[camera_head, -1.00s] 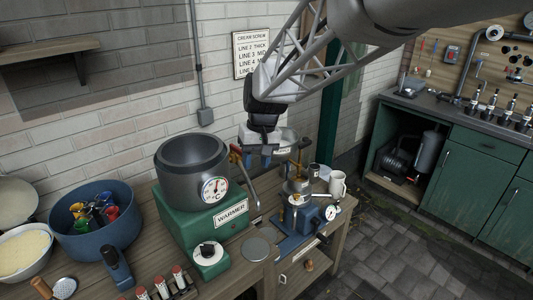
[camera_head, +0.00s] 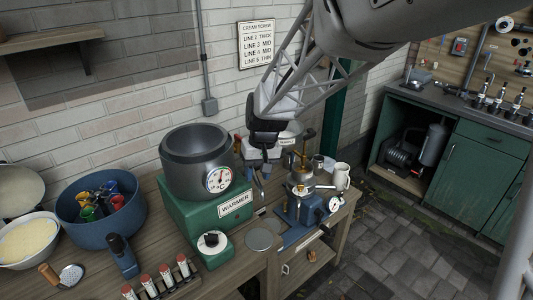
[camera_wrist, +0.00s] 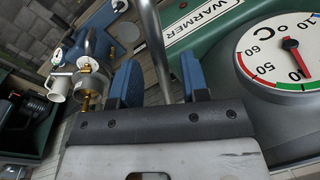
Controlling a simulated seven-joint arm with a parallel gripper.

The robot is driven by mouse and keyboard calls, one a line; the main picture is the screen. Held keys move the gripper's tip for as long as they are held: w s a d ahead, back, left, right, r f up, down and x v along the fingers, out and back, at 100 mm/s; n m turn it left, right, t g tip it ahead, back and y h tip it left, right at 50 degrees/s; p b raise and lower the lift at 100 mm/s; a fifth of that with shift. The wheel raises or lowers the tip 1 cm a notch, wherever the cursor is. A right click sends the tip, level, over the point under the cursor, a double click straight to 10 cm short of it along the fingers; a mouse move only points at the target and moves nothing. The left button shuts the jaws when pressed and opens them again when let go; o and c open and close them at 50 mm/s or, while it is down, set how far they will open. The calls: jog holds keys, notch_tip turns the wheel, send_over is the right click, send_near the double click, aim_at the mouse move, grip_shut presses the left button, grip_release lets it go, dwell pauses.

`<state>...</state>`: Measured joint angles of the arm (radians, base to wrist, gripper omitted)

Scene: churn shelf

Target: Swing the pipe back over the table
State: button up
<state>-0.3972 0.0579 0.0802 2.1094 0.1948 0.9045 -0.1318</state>
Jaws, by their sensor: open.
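The pipe is a thin grey metal tube. In the wrist view the pipe (camera_wrist: 151,40) runs up between the two blue fingers of my gripper (camera_wrist: 158,65), with gaps visible on its sides. My gripper is open around it, not closed on it. In the head view my gripper (camera_head: 259,172) points down just right of the green warmer (camera_head: 215,212). Only a small part of the pipe (camera_head: 261,190) shows there below the fingers; the rest is hidden behind my gripper. The wooden table (camera_head: 253,283) lies beneath.
A dark pot with a dial (camera_head: 195,165) stands on the warmer, close left of my gripper. A blue-based brass device (camera_head: 300,205) and a white mug (camera_head: 341,177) stand to the right. A blue tub (camera_head: 75,228) and several red-capped vials (camera_head: 148,285) are at left.

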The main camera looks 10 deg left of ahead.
jog(key=shift+f, duration=0.35)
grip_shut()
jog(key=shift+a, duration=0.1)
jog(key=shift+s+a+m, duration=0.25)
jog(key=shift+a+m, duration=0.15)
jog(key=shift+a, duration=0.05)
grip_release()
